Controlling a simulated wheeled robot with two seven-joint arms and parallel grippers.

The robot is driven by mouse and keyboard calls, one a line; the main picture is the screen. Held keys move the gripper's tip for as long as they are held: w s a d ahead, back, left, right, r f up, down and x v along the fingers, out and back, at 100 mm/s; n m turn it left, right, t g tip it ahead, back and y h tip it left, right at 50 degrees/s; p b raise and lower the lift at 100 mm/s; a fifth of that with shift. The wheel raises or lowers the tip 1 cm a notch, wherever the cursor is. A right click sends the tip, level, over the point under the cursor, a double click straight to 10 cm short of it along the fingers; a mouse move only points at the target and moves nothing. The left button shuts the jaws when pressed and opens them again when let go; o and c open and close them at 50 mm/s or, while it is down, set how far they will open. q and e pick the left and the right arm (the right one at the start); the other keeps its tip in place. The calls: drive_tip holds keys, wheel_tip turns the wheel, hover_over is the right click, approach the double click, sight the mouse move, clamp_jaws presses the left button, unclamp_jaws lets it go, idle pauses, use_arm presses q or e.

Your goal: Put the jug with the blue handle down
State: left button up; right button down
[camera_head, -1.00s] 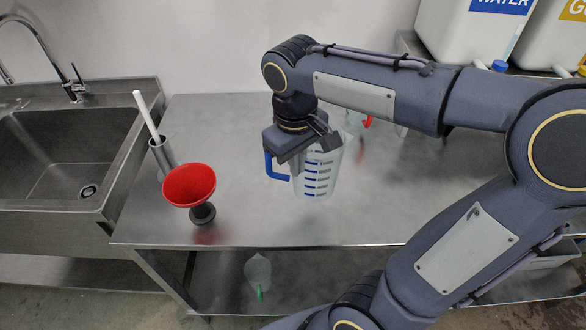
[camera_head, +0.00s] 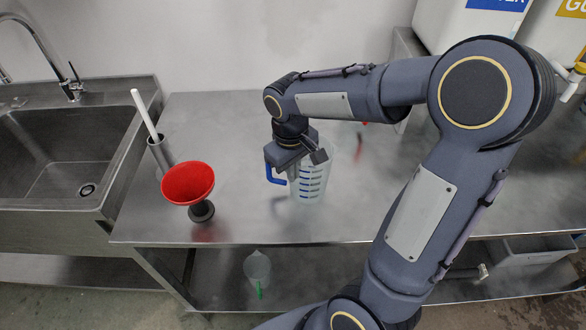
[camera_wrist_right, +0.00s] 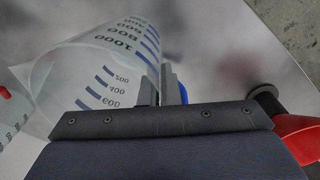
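The clear jug with blue markings (camera_head: 312,187) and a blue handle (camera_head: 275,174) is upright at the middle of the steel table. My right gripper (camera_head: 293,172) is at its handle side, shut on it from above; the fingertips are partly hidden. In the right wrist view the jug (camera_wrist_right: 95,72) fills the upper left, and the gripper's fingers (camera_wrist_right: 158,87) are beside its wall with a bit of the blue handle (camera_wrist_right: 183,92) behind them. Its base is at or just above the tabletop; I cannot tell if it touches. My left gripper is out of view.
A red funnel (camera_head: 188,183) on a dark stand and a metal cylinder with a white rod (camera_head: 161,152) stand left. A sink (camera_head: 60,150) is beyond. A red-handled jug is mostly hidden behind my arm. A green-handled jug (camera_head: 258,268) is on the lower shelf. White containers stand back right.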

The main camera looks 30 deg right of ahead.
drive_tip(key=shift+f, duration=0.2)
drive_tip(key=c, duration=1.7)
unclamp_jaws()
drive_tip(key=shift+r, duration=0.1)
